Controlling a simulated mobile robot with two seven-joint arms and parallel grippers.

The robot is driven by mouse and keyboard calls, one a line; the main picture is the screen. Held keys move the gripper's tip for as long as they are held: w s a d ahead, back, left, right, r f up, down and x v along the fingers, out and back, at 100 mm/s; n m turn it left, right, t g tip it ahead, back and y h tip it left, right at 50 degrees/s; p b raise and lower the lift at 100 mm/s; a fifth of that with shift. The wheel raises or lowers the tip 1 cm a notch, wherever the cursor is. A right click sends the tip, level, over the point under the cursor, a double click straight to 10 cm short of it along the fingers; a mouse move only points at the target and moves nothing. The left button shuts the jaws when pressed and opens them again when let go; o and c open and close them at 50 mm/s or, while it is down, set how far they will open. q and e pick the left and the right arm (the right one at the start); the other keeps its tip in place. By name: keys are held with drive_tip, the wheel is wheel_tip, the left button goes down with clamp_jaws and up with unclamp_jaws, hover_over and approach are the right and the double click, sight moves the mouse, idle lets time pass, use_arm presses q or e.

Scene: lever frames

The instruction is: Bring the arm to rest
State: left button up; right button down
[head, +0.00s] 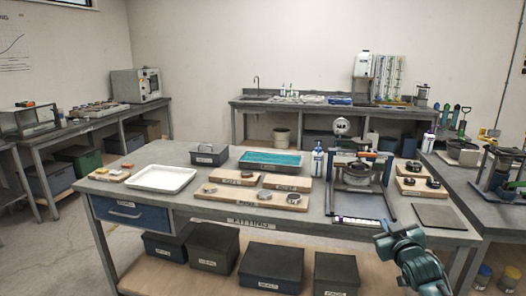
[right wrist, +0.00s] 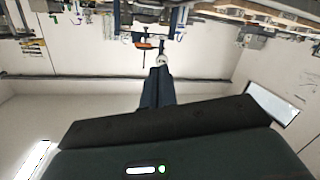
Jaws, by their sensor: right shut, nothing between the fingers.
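My right arm (head: 412,262) is at the lower right of the head view, in front of the table's near right corner. My right gripper (right wrist: 160,75) shows in the right wrist view as dark fingers close together, with nothing between them. It is apart from the table and everything on it. The right wrist view shows the room upside down. My left gripper is in neither view.
A lever frame (head: 333,190) with a round dial stands on the middle table (head: 215,212), near my right arm. A white tray (head: 161,178), a teal-filled tray (head: 270,160) and wooden boards share that table. Another bench (head: 465,188) stands at the right.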

drive_tip(key=s+a+f+n+g+y, duration=0.1)
drive_tip(key=s+a+f+g, duration=0.1)
drive_tip(key=s+a+f, duration=0.55)
drive_tip(key=s+a+f+g+y, duration=0.15)
drive_tip(key=s+a+f, duration=0.25)
drive_tip(key=s+f, duration=0.55)
drive_tip(key=s+a+f+g+y, duration=0.1)
drive_tip(key=s+a+f, duration=0.1)
drive_tip(key=s, duration=0.8)
drive_tip(key=s+a+f+m+g+y, duration=0.1)
drive_tip(key=s+a, duration=0.4)
drive_tip(key=s, duration=0.5)
drive_tip(key=shift+a+f, duration=0.15)
drive_tip(key=shift+f, duration=0.45)
